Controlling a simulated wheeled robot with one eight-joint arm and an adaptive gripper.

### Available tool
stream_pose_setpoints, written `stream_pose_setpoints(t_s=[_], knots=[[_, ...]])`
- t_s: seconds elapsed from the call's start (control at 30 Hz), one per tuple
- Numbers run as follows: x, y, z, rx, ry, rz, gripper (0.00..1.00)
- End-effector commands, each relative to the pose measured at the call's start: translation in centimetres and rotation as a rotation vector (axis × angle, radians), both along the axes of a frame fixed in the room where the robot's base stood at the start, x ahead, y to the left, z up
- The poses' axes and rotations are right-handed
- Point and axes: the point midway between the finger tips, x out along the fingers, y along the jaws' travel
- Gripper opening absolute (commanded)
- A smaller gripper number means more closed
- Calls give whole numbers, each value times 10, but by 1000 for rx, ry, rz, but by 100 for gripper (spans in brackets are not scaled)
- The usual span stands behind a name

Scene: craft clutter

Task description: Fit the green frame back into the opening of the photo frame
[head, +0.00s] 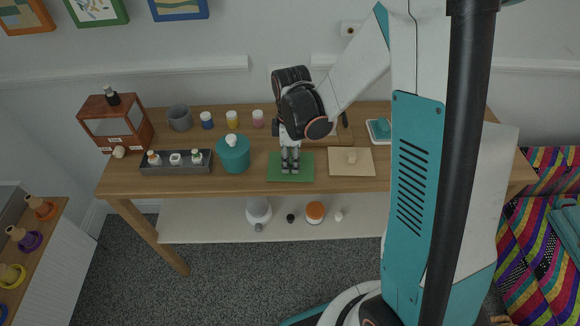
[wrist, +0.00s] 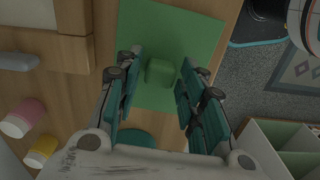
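The green frame (head: 290,174) is a flat green rectangle lying on the table at its front middle. In the wrist view the green panel (wrist: 190,35) has a block-like green knob (wrist: 160,71) on top. My gripper (head: 290,163) points down over it. In the wrist view my gripper (wrist: 158,85) is open, with one finger on each side of the knob and gaps between. A wooden piece with a raised edge (wrist: 45,45) stands behind the panel. My arm hides much of it in the head view, and I cannot tell whether it is the photo frame's opening.
A teal pot (head: 232,156) and a dark tray of small bottles (head: 176,168) stand left. Paint cups (head: 231,120), a grey mug (head: 179,118) and a wooden box (head: 117,126) are farther back and left.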

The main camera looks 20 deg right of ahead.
Motion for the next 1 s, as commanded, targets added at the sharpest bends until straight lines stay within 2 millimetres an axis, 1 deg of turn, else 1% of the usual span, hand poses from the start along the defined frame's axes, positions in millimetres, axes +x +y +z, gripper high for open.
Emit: stream_pose_setpoints(t_s=[0.13, 0.17, 0.2, 0.3, 0.57, 1.0], knots=[[0, 0, 1, 0, 0, 0, 37], [0, 0, 1, 0, 0, 0, 34], [0, 0, 1, 0, 0, 0, 25], [0, 0, 1, 0, 0, 0, 5], [0, 0, 4, 0, 0, 0, 5], [0, 0, 35, 0, 0, 0, 5]])
